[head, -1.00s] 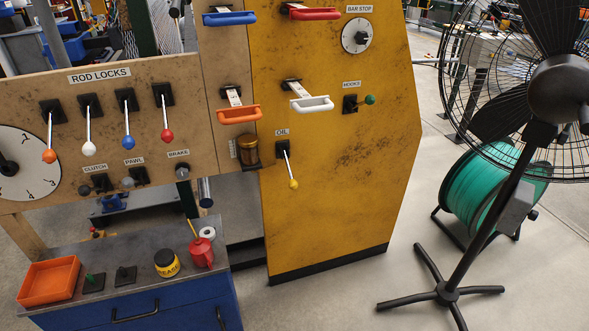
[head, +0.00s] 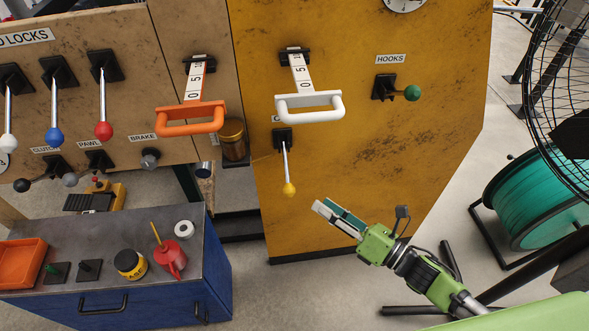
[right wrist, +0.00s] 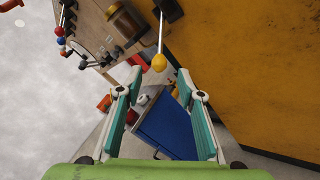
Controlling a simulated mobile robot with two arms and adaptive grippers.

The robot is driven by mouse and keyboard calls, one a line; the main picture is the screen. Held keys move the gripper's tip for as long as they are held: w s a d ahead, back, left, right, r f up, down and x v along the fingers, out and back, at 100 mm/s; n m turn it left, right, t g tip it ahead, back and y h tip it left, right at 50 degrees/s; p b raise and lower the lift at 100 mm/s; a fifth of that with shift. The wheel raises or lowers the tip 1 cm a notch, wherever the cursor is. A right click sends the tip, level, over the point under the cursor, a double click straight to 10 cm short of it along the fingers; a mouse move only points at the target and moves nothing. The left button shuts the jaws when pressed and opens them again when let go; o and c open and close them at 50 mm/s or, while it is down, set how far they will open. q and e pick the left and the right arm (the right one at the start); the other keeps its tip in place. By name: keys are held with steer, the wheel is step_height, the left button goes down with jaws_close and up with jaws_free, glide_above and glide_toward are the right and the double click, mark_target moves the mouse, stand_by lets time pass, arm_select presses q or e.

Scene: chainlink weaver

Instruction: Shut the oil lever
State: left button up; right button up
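The oil lever (head: 286,168) has a thin metal rod hanging down from a black mount on the yellow panel, with a yellow ball at its lower end. My right gripper (head: 328,210) is to the right of and a little below the ball in the head view, apart from it and empty. In the right wrist view the lever's yellow ball (right wrist: 159,62) shows just beyond and between the spread fingers of the right gripper (right wrist: 159,82). The OIL label is mostly hidden by the white handle. My left gripper is out of view.
A white handle (head: 308,112) and an orange handle (head: 190,122) stick out above the lever. The HOOKS lever (head: 412,93) with a green ball is to the right. A brass cup (head: 233,139) is left of the lever. A blue cabinet (head: 150,291) stands lower left.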

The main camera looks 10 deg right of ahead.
mark_target(288, 179)
steer(key=p+x, duration=0.1)
steer(key=x, duration=1.1)
steer(key=shift+r+p, duration=0.1)
steer(key=shift+p, duration=0.2)
steer(key=shift+w+a, duration=0.35)
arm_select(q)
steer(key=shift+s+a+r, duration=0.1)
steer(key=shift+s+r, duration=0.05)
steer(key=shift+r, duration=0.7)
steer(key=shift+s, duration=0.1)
